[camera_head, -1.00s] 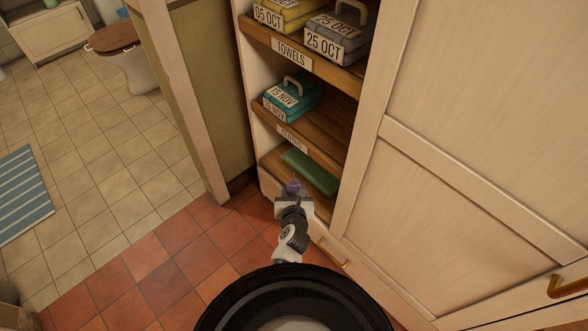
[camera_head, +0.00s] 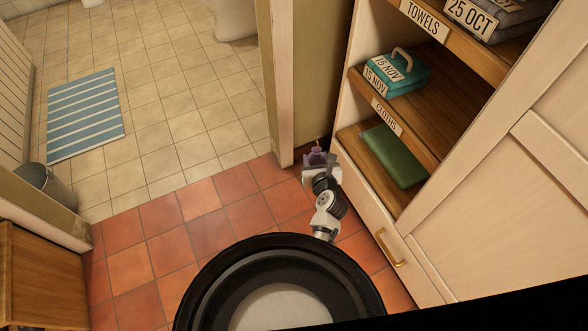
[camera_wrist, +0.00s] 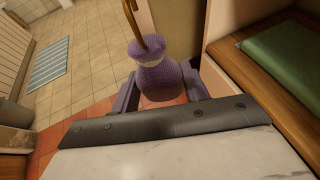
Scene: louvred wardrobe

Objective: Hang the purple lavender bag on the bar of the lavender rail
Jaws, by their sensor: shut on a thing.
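The purple lavender bag (camera_wrist: 157,78) is between the two fingers of my gripper (camera_wrist: 160,92) in the wrist view. It has a pale tie at its neck and a tan hook or loop (camera_wrist: 137,25) rising from its top, cut off by the picture edge. In the head view my gripper (camera_head: 318,168) holds the bag (camera_head: 318,155) in front of the wardrobe's left side, near the lower shelves, above the red tiles. The fingers are shut on the bag. I cannot make out the lavender rail in either view.
The open wardrobe has a teal bundle (camera_head: 397,73) on the middle shelf and a green cloth (camera_head: 393,157) on the lower shelf. A drawer with a brass handle (camera_head: 389,248) is below. A door post (camera_head: 279,80) stands left. The tiled floor is open at left.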

